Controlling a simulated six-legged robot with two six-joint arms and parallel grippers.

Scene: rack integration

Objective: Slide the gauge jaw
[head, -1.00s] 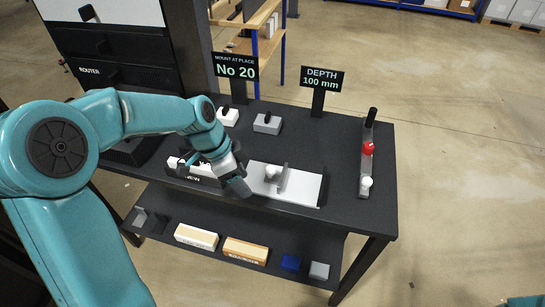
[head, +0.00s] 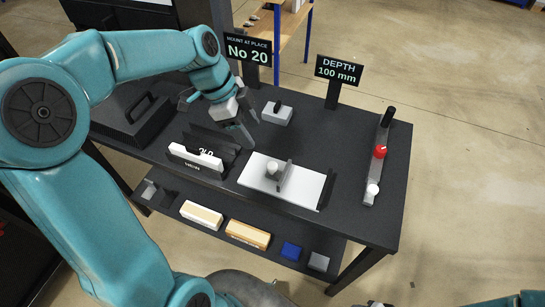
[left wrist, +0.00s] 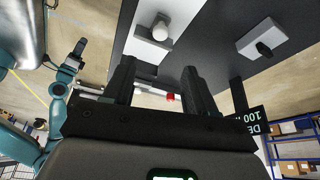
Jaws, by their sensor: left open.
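The gauge is a white plate (head: 308,187) on the dark bench, with a dark upright jaw (head: 285,177) across it and a white knob (head: 272,168) beside the jaw. My left gripper (head: 247,130) is open and empty, behind and left of the plate, apart from the jaw. In the left wrist view its two fingers (left wrist: 160,90) are spread with nothing held, and the plate and white knob (left wrist: 160,28) show beyond them. A dark gripper on a teal arm, apparently my right one (left wrist: 78,50), shows small there; its jaws are unclear.
A grey block with a black knob (head: 277,113) stands behind the plate. A white-fronted holder (head: 196,158) is at its left. A bar with red and white balls (head: 378,165) lies right. Signs "No 20" (head: 248,50) and "DEPTH 100 mm" (head: 339,70) stand behind. The lower shelf holds several blocks.

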